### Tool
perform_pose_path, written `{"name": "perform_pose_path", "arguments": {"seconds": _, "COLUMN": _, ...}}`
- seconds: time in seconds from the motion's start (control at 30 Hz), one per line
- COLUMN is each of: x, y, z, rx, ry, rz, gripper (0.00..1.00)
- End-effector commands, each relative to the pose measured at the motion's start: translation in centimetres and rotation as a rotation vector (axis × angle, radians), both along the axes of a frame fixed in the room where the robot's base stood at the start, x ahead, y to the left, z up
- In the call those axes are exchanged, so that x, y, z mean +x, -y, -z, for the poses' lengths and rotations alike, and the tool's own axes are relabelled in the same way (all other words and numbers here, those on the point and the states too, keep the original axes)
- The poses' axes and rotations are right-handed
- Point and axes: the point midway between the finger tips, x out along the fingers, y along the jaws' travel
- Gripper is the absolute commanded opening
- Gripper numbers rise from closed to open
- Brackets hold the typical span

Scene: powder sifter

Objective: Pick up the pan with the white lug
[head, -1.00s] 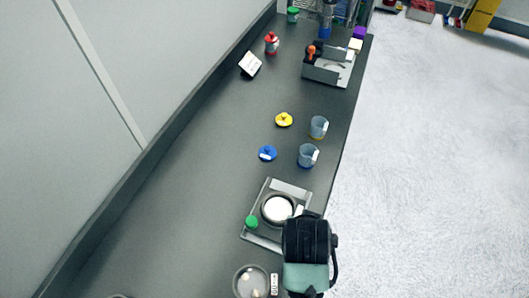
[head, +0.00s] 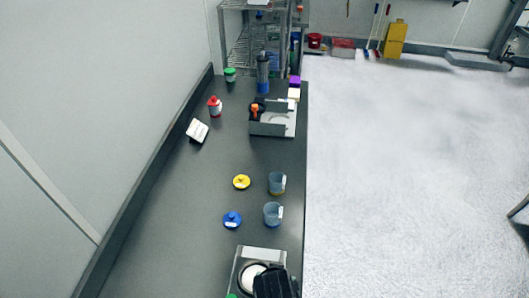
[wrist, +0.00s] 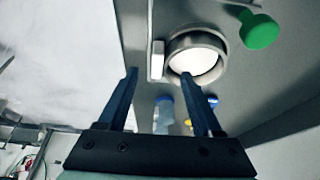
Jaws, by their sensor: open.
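The pan (wrist: 197,55) is a round metal dish with a pale inside, seen in the wrist view. Its upright white lug (wrist: 157,60) stands at its left side there. My gripper (wrist: 158,77) is open and empty, with the lug just beyond the gap between its fingertips; I cannot tell whether they touch it. In the head view the pan (head: 250,274) sits on a grey metal stand (head: 260,251) at the bottom, partly covered by my gripper. The lug is hidden there.
A green knob (wrist: 259,29) is near the pan. Two clear cups (head: 277,183) (head: 272,214), a yellow lid (head: 241,181) and a blue lid (head: 232,220) stand farther along the bench. A grey tray (head: 268,129) and a red-capped bottle (head: 215,107) are beyond; the bench's left side is mostly clear.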

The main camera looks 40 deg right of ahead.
Motion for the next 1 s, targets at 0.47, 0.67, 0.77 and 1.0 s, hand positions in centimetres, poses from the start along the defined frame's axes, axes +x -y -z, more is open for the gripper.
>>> {"name": "perform_pose_path", "arguments": {"seconds": 0.47, "x": 1.2, "y": 1.5, "z": 4.1, "rx": 0.000, "ry": 0.000, "rz": 0.000, "gripper": 0.67}}
{"name": "perform_pose_path", "arguments": {"seconds": 0.67, "x": 1.3, "y": 1.6, "z": 4.6, "rx": 0.000, "ry": 0.000, "rz": 0.000, "gripper": 0.67}}
{"name": "perform_pose_path", "arguments": {"seconds": 0.77, "x": 1.3, "y": 1.6, "z": 4.6, "rx": 0.000, "ry": 0.000, "rz": 0.000, "gripper": 0.67}}
{"name": "perform_pose_path", "arguments": {"seconds": 1.0, "x": 1.3, "y": 1.5, "z": 4.6, "rx": 0.000, "ry": 0.000, "rz": 0.000, "gripper": 0.31}}
